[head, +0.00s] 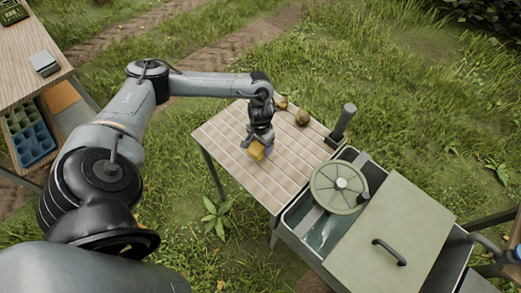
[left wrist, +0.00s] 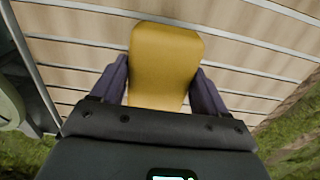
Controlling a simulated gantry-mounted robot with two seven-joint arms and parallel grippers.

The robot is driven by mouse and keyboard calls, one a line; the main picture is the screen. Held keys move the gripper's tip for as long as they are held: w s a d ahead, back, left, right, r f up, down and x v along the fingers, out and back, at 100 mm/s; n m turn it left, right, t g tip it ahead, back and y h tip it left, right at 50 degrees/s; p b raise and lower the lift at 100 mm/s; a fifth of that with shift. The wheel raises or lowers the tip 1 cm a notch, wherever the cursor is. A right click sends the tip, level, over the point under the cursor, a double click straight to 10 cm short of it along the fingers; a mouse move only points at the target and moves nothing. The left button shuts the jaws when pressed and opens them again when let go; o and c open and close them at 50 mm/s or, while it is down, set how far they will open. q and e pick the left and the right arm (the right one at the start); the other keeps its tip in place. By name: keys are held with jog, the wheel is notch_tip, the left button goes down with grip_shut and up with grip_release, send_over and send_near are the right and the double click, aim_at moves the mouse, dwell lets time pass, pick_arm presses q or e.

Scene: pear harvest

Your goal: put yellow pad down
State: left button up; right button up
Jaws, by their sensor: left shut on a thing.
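The yellow pad (head: 256,150) is at my left gripper (head: 259,144), over the slatted wooden table (head: 220,135). In the left wrist view the yellow pad (left wrist: 165,62) sits between the two dark purple fingers of the left gripper (left wrist: 163,85), which are shut on its sides. The table's slats (left wrist: 75,55) lie behind the pad. I cannot tell whether the pad touches the table or hangs just above it. My right gripper is not in view.
Two brownish pears (head: 302,118) (head: 281,103) lie at the table's far edge. A dark upright cylinder (head: 342,124) stands at its right corner. A green-lidded bin (head: 395,240) with a round green disc (head: 339,188) adjoins the table. The table's left part is clear.

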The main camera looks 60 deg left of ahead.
aim_at(260, 150)
pick_arm(q)
notch_tip(260, 150, down, 4)
jog(key=shift+r+b, duration=0.15)
jog(key=shift+b, duration=0.25)
jog(key=shift+f, duration=0.25)
jog(key=o, duration=1.1)
